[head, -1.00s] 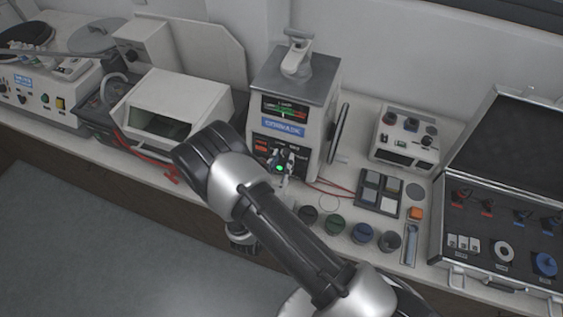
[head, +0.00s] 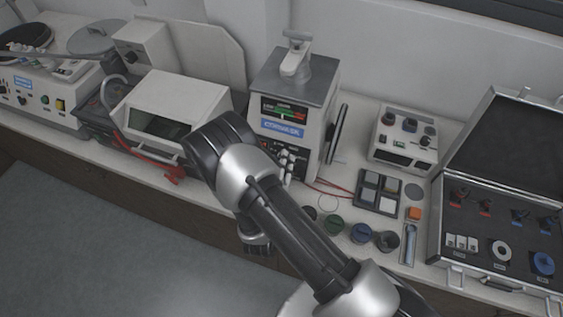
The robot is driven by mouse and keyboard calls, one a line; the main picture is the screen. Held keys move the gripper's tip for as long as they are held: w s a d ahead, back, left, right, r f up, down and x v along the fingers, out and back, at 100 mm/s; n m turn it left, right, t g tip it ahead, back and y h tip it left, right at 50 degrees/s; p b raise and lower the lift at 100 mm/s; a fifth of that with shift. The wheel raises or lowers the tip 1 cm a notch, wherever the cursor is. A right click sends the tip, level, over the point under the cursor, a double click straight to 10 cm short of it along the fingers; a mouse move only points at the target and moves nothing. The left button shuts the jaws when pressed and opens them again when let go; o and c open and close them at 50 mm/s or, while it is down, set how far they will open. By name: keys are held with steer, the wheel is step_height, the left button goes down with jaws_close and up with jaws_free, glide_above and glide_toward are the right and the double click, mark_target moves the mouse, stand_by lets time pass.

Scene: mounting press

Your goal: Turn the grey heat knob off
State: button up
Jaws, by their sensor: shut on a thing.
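My gripper (head: 287,166) is at the lower front panel of the press, partly hidden behind my own arm. Its fingers are shut at the panel, on what appears to be the grey heat knob. The knob itself is hidden by the gripper and arm, so its pointer position cannot be read.
A white hooded unit (head: 178,100) with red cables stands left of the press. Right are a small control box (head: 404,137), a sample tray (head: 378,190), several round pots along the front edge and an open case (head: 500,200). The floor in front is clear.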

steer(key=shift+n, duration=0.6)
steer(key=o, duration=1.1)
steer(key=shift+c, duration=0.2)
steer(key=v, duration=1.2)
steer(key=shift+r, duration=0.15)
steer(key=shift+d, duration=0.1)
